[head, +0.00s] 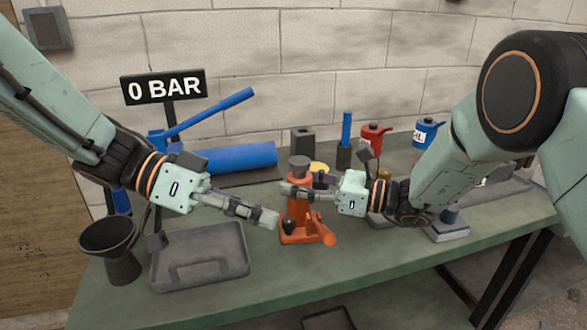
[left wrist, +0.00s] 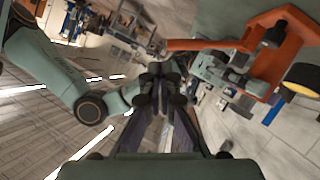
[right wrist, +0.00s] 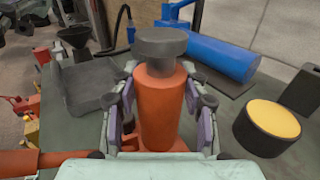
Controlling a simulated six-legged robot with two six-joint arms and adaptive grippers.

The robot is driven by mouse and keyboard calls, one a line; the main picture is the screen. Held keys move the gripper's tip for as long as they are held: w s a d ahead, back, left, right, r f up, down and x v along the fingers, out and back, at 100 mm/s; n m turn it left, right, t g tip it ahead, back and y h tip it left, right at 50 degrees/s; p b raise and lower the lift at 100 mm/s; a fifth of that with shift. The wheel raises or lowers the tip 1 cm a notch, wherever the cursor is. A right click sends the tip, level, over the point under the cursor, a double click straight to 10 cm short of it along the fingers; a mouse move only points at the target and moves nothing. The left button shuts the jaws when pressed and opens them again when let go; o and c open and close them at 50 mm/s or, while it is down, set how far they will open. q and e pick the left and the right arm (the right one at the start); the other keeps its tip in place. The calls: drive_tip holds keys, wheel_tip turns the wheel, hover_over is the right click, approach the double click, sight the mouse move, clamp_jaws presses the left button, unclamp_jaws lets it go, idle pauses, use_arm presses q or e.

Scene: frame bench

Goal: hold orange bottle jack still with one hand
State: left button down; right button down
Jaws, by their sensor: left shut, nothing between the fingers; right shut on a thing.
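The orange bottle jack (head: 300,207) stands upright on the green bench, with a grey cap on top. In the right wrist view its orange body (right wrist: 160,108) sits between the fingers of my right gripper (right wrist: 160,110), which is shut on it. In the head view my right gripper (head: 308,193) reaches it from the right. My left gripper (head: 262,214) is shut and empty, its fingertips just left of the jack's lower part. In the left wrist view my left gripper's fingers (left wrist: 160,82) are together; the jack's orange base (left wrist: 289,40) shows at the upper right.
A grey tray (head: 205,283) and a dark funnel (head: 108,240) are at the bench's front left. A blue hand pump (head: 235,157) lies behind, below a "0 BAR" sign (head: 163,87). Red (head: 372,137) and blue (head: 425,132) oil cans stand at the back right.

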idle(0.3)
use_arm(q)
drive_tip(key=w+a+r, duration=0.1)
drive_tip(key=w+r, duration=0.3)
drive_tip(key=w, duration=0.2)
drive_tip(key=shift+w, duration=0.4)
drive_tip(key=shift+r, duration=0.1)
hover_over(321, 229)
drive_tip(key=w+a, duration=0.1)
drive_tip(key=w, duration=0.1)
wheel_tip(321, 229, down, 4)
drive_tip(key=f, duration=0.1)
drive_tip(key=s+f, duration=0.1)
drive_tip(key=f, duration=0.1)
drive_tip(key=shift+s+a+f, duration=0.1)
drive_tip(key=shift+s+a, duration=0.15)
drive_tip(key=shift+s, duration=0.1)
